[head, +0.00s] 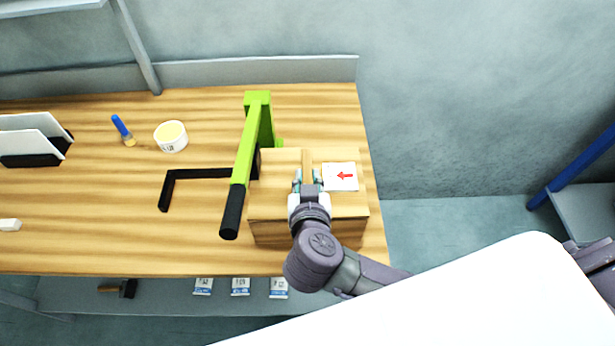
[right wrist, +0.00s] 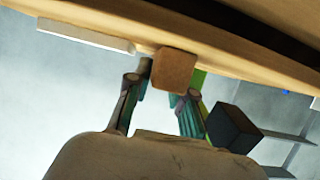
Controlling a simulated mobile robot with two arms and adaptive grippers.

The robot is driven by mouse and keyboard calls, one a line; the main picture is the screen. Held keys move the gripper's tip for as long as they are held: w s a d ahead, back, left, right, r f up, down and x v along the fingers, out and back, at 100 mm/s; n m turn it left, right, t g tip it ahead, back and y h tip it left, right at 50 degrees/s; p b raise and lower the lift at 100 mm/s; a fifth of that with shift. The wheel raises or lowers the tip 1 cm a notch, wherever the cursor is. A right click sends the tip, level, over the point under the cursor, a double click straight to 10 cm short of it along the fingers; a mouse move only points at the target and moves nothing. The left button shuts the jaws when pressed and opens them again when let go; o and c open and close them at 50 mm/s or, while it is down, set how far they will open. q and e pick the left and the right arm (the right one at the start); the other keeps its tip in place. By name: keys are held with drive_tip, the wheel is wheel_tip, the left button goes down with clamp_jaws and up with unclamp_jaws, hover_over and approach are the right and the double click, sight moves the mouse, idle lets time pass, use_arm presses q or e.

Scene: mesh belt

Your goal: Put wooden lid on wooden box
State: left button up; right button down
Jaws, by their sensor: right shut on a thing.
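The wooden lid (head: 268,203) is over the wooden box (head: 272,234) at the right end of the table in the head view. It has a raised wooden bar handle and a white label with a red arrow. My right gripper (head: 308,180) is shut on the lid's handle. The right wrist view shows the handle's end (right wrist: 175,70) between the two fingers (right wrist: 160,98). The lid covers the box opening, so the inside is hidden. I cannot tell whether the lid rests fully on the rim. My left gripper is not in view.
A green lever tool (head: 245,155) with a black grip stands close left of the box. A black bent bar (head: 190,174), a white tub (head: 171,137) and a blue-handled brush (head: 122,130) lie farther left. The table's right edge is just beside the box.

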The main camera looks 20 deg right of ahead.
drive_tip(key=shift+f, duration=0.35)
drive_tip(key=c, duration=0.9)
unclamp_jaws()
drive_tip(key=v, duration=0.7)
drive_tip(key=shift+s, duration=0.25)
drive_tip(key=shift+a, duration=0.1)
